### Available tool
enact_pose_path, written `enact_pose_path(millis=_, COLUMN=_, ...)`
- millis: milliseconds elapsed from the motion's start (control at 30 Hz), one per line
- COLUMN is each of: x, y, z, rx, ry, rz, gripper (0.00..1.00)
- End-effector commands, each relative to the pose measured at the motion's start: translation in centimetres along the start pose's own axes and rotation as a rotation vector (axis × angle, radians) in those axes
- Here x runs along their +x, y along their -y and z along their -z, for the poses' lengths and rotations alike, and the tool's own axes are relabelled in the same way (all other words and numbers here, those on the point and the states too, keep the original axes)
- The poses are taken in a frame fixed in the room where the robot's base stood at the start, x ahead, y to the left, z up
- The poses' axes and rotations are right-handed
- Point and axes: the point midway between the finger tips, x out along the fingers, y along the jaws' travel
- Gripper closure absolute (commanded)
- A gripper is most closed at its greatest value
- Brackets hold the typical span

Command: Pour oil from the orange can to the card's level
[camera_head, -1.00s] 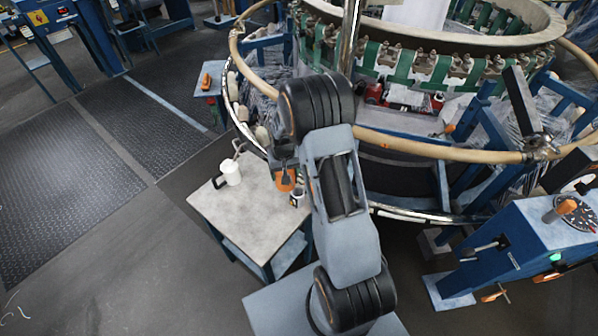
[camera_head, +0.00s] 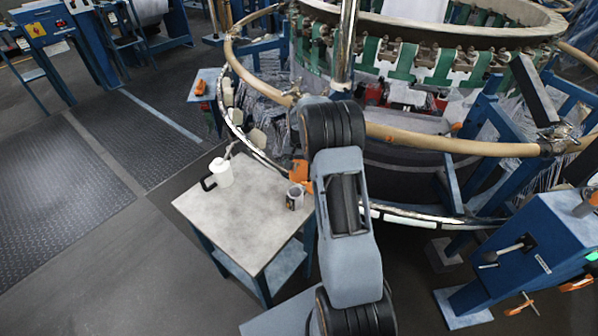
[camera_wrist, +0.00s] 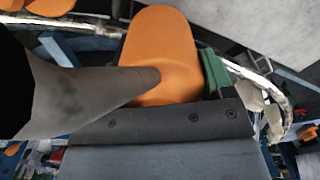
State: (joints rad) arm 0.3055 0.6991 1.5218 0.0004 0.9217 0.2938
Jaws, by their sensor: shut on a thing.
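The orange can (camera_head: 299,172) shows just left of my arm in the head view, above the back right corner of a small grey table. It appears as a rounded orange shape (camera_wrist: 165,45) in the wrist view. My gripper (camera_wrist: 160,85) is shut on it, with a grey tapered part across its face. In the head view my arm hides the gripper and part of the can. A small light cup with a dark patch (camera_head: 295,198) stands on the table just below the can. I cannot make out a card or any oil level.
The loom's tan ring (camera_head: 430,145) passes close behind the table and my arm. A blue control stand (camera_head: 535,250) is at right. Open floor (camera_head: 110,270) lies left.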

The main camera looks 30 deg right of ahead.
Motion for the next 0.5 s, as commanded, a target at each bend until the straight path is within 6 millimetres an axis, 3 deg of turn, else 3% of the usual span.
enact_pose_path(millis=133, x=1.7, y=0.0, z=0.0, rx=0.0, ry=-0.008, rz=0.001, gripper=0.9)
enact_pose_path(millis=500, x=2.3, y=0.0, z=0.4, rx=-0.001, ry=-0.105, rz=0.001, gripper=0.9)
